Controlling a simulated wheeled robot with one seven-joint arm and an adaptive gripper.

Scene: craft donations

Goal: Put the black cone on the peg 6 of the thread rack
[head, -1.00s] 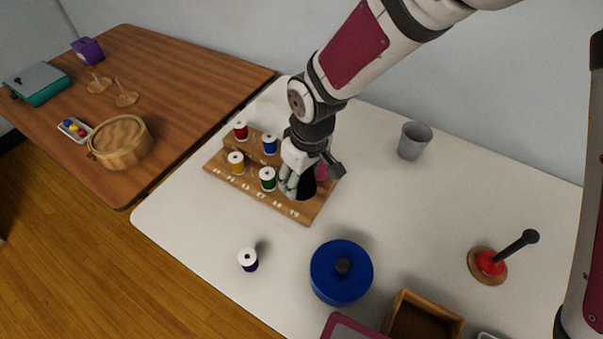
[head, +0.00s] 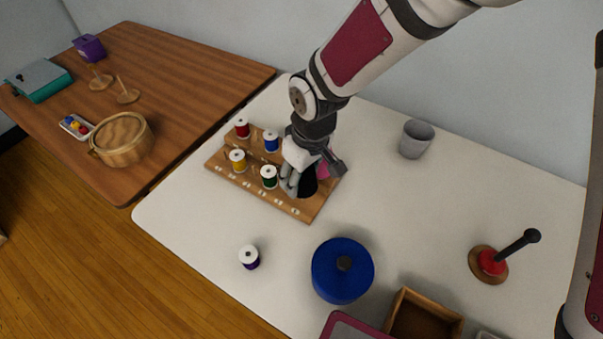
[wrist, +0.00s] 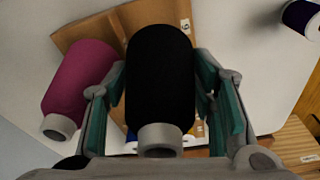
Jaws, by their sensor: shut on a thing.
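The black cone (wrist: 160,75) is between the fingers of my gripper (wrist: 163,105) in the wrist view, with its grey end toward the camera. In the head view my gripper (head: 297,182) is at the right part of the wooden thread rack (head: 225,172), shut on the black cone (head: 308,183), which is partly hidden by the fingers. Whether the cone is seated on a peg cannot be seen. Red (head: 242,128), blue (head: 271,141), yellow (head: 238,161) and green (head: 269,176) spools stand on the rack. A magenta cone (wrist: 78,85) is beside the black one.
A purple spool (head: 250,257) stands in front of the rack. Table space between rack and cup is clear.

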